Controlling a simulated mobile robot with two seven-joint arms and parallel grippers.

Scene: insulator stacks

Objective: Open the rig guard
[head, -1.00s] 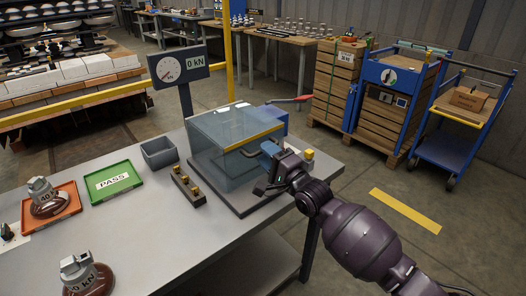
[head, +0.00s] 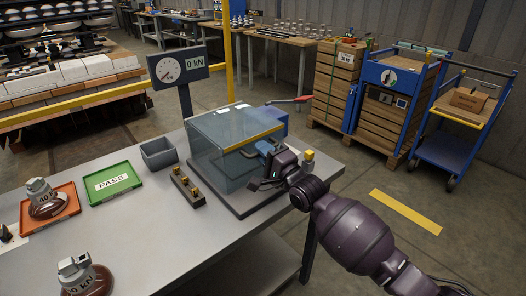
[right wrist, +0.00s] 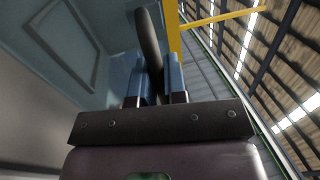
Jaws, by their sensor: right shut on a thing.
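The rig guard (head: 215,151) is a clear bluish box with a yellow strip along its top edge. It stands closed over the rig on a dark base plate (head: 232,208) at the table's right end. My right gripper (head: 267,159) is at the guard's right front side. In the right wrist view, its blue fingers (right wrist: 160,80) are shut on a dark bar, the guard handle (right wrist: 148,38), with the guard's clear panel behind at left. My left gripper is not in view.
A gauge reading 0 kN (head: 180,69) stands behind the guard. A red lever (head: 290,100) sticks out behind it. A grey bin (head: 159,153), a peg block (head: 187,187), a green PASS tray (head: 110,183) and an orange tray (head: 70,209) lie left.

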